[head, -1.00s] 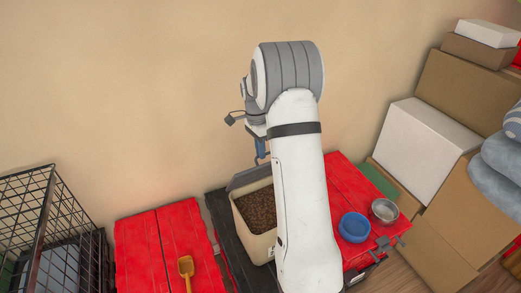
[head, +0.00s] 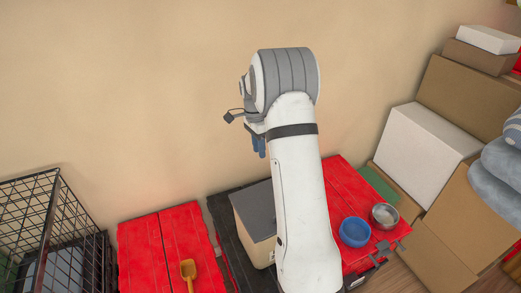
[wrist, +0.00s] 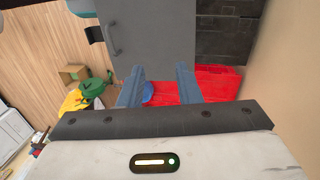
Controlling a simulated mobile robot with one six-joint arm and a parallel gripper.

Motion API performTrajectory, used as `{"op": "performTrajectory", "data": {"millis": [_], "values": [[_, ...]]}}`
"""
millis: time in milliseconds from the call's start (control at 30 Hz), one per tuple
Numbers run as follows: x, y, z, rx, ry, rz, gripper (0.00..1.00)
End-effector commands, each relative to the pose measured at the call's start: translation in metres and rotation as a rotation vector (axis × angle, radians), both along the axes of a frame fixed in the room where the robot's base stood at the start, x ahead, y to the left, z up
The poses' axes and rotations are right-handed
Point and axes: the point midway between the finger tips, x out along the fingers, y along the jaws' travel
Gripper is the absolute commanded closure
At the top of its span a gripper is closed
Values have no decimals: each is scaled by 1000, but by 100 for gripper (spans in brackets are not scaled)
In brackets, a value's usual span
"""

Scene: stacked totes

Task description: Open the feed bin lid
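The feed bin (head: 262,252) is a cream box on the dark section between red boards, partly hidden by my arm. Its grey lid (head: 252,208) lies over the top, and no feed shows. In the wrist view the grey lid (wrist: 175,35) fills the upper middle, with a bar handle (wrist: 113,36) along its left side. My gripper (head: 259,147) is above and behind the bin, apart from the lid. In the wrist view my gripper (wrist: 160,68) has its two blue fingers spread with nothing held between them.
A yellow scoop (head: 188,270) lies on the left red boards. A blue bowl (head: 355,230) and a metal bowl (head: 384,215) stand on the right ones. A wire cage (head: 50,235) stands at left, cardboard boxes (head: 455,205) at right. The wall (head: 120,90) is close behind.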

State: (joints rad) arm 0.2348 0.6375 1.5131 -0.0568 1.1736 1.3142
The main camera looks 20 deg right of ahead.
Motion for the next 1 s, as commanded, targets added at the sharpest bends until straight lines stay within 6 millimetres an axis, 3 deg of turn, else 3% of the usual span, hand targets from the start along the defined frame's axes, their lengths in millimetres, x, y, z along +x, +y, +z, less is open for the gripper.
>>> {"op": "performTrajectory", "data": {"millis": [733, 1000], "values": [[36, 2, 38, 0, -1, 0, 69], [41, 2, 44, 0, 0, 0, 69]]}}
